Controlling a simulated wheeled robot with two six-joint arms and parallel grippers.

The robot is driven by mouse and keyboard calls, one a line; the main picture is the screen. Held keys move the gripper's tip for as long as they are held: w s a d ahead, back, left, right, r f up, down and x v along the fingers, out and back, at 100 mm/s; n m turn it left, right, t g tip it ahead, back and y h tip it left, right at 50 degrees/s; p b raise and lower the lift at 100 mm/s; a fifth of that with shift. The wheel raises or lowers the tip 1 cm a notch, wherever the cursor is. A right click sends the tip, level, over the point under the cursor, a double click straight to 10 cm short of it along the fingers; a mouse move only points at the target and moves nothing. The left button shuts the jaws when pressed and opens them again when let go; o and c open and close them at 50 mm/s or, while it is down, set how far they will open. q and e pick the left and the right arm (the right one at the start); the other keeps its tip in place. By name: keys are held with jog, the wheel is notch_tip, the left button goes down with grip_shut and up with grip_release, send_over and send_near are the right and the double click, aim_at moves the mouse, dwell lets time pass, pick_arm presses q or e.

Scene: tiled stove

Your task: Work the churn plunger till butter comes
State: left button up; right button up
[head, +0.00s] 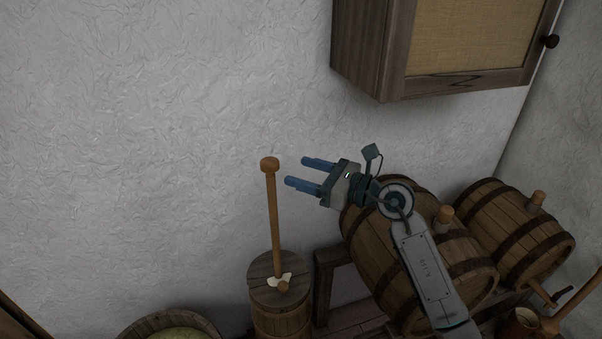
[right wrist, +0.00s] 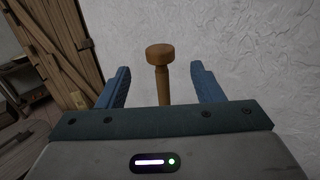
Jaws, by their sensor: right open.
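The churn (head: 280,318) is a wooden staved tub with a round lid (head: 262,290). Its plunger (head: 274,220) is an upright wooden rod with a rounded knob at the top, rising from the lid. A pale patch (head: 285,280) lies on the lid around the rod's foot. My right gripper (head: 303,173) is open and empty, its blue fingers pointing left toward the upper rod, apart from it in the head view. In the right wrist view the plunger knob (right wrist: 160,54) shows between the two open fingers, beyond the gripper body. My left gripper is out of view.
Two barrels (head: 375,245) (head: 510,225) lie on a wooden stand at the right. A wall cabinet (head: 400,85) hangs above my right arm. A wooden tub (head: 135,330) with yellowish contents stands at lower left. The wall space left of the plunger is clear.

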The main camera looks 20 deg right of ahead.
aim_at(272, 162)
jog(key=p+x, duration=0.6)
jog(key=x, duration=0.2)
jog(key=shift+w+a+r, duration=0.1)
jog(key=shift+w+a, duration=0.3)
dwell(0.4)
jog(key=shift+c, duration=0.3)
